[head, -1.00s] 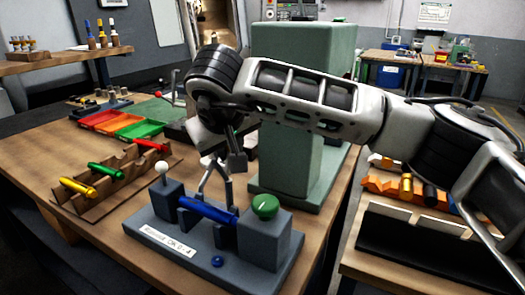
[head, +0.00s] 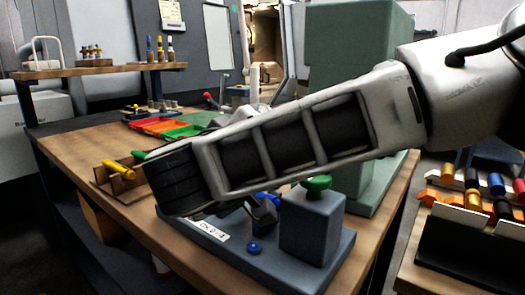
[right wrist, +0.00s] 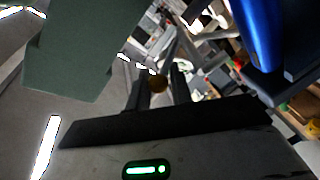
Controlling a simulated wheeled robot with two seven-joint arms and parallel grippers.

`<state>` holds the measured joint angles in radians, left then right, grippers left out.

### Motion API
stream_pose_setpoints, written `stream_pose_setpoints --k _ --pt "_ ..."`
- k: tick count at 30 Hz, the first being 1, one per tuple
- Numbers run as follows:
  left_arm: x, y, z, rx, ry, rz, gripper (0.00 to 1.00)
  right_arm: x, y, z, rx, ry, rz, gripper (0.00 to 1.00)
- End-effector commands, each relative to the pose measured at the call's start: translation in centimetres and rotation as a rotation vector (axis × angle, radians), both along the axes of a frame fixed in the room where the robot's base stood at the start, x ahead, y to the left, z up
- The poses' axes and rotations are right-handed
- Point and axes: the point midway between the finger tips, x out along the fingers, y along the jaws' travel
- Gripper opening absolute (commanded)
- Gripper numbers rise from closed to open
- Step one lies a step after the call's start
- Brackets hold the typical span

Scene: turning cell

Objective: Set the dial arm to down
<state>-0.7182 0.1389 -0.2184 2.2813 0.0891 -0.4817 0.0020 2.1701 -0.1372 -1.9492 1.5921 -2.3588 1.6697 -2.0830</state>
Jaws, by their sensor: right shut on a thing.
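My right gripper (right wrist: 160,72) shows in the right wrist view, its two dark fingers on either side of a small brown round knob (right wrist: 158,84). It is shut on this knob; I cannot tell for sure that it is the dial arm's end. In the head view my right forearm crosses the grey-blue gauge fixture (head: 330,255) and hides the gripper and the dial arm. A blue bar (head: 268,198) shows partly below the forearm and large in the right wrist view (right wrist: 258,35). A green knob (head: 316,183) tops the fixture's right block. My left gripper is not in view.
A tall green column (head: 355,40) stands right behind the fixture. A wooden rack with a yellow cylinder (head: 120,169) is at the left. Coloured trays (head: 165,127) lie farther back. A side bench at the right holds several coloured cylinders (head: 497,184).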

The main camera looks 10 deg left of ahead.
Motion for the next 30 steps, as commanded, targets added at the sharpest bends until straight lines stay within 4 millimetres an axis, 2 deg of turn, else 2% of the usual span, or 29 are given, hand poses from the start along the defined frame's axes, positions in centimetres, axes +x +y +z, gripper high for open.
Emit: stream_pose_setpoints --k 10,15,27,28,30 --pt "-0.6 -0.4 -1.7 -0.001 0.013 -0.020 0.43 -0.5 0.1 -0.4 -0.082 -0.131 -0.010 0.00" --pt "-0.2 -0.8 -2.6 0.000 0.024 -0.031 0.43 -0.6 0.2 -0.4 -0.093 -0.151 -0.010 0.00" --pt "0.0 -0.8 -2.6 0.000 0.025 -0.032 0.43 -0.6 0.2 -0.5 -0.096 -0.153 -0.010 0.00" --pt "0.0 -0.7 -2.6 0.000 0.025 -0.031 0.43 -0.6 0.2 -0.5 -0.096 -0.153 -0.010 0.27" --pt "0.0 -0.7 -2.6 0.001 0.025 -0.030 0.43 -0.6 0.2 -0.5 -0.096 -0.152 -0.009 0.42"
